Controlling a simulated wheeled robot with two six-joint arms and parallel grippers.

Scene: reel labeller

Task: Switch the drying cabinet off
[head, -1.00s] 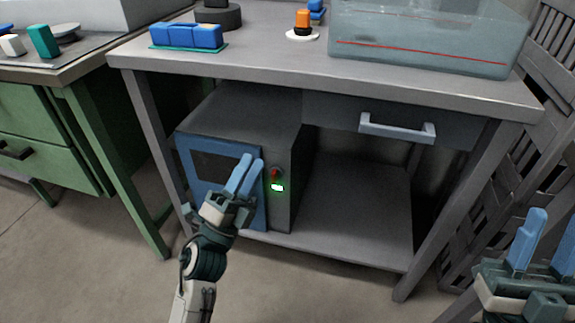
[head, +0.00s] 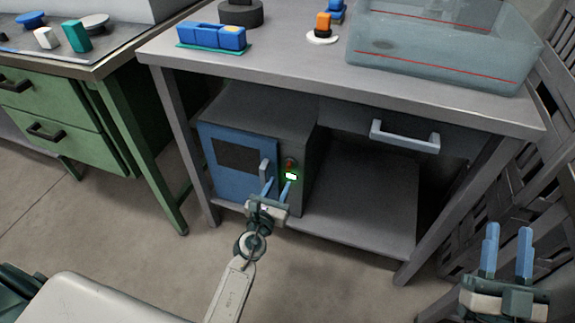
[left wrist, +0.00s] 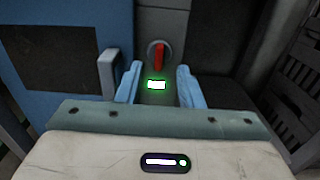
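The drying cabinet (head: 262,112) stands on the bench's lower shelf, with a blue door (head: 228,178) that is shut. On its front, right of the door handle (head: 265,168), is a red switch (head: 290,163) above a lit green-white light (head: 291,176). In the left wrist view the red switch (left wrist: 159,56) is an upright lever on a round base, with the light (left wrist: 157,85) below. My left gripper (head: 278,188) is open and empty, just below the light. In the wrist view its fingers (left wrist: 157,82) frame the light. My right gripper (head: 507,250) is open and empty at the lower right.
The grey bench (head: 300,75) overhangs the cabinet, with a drawer handle (head: 405,137) right of it. The shelf (head: 360,205) right of the cabinet is bare. A green drawer unit (head: 70,120) stands left. A water tank (head: 440,45) sits on the bench.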

